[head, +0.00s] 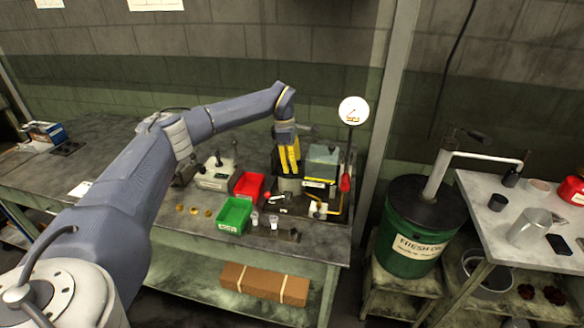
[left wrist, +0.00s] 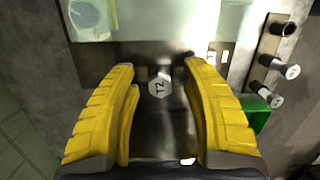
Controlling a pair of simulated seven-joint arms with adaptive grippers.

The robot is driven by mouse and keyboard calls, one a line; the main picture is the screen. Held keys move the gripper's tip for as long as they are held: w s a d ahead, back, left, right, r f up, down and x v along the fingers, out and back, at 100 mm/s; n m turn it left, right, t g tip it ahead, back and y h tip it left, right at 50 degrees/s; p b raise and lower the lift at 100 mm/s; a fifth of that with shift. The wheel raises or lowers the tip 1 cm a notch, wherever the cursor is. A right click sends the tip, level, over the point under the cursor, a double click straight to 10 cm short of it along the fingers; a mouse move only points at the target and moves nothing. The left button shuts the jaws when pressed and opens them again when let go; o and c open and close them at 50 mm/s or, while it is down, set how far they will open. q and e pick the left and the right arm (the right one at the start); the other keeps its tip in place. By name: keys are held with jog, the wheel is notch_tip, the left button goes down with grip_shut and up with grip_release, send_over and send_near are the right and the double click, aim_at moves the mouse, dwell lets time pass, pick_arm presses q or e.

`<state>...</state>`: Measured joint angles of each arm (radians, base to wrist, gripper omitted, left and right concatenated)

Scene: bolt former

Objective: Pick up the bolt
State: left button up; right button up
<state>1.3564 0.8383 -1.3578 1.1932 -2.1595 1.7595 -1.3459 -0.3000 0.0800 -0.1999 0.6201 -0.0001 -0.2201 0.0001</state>
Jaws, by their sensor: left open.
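A bolt with a grey hexagonal head marked T2 (left wrist: 159,88) shows in the left wrist view, over a dark metal part of the machine. My left gripper (left wrist: 160,67) has its two yellow fingers apart, one on each side of the bolt head, with a visible gap to it on both sides. In the head view my left gripper (head: 289,168) points down over the bolt-forming machine (head: 321,166) on the bench. I cannot make out the T2 bolt there. My right gripper is in neither view.
A red bin (head: 249,185) and a green bin (head: 234,214) stand left of the machine. Several labelled cylindrical pieces (left wrist: 292,72) sit at the right in the wrist view. A round gauge (head: 353,111) rises beside the machine. A green drum (head: 408,245) stands right of the bench.

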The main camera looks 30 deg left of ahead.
pick_arm(q)
jog(key=shift+o, duration=0.3)
grip_shut()
jog(key=shift+r, duration=0.1)
dwell(0.4)
jog(key=shift+w+r, duration=0.15)
jog(key=shift+r, duration=0.35)
notch_tip(320, 180, up, 19)
jog(key=shift+f, duration=0.1)
dwell(0.4)
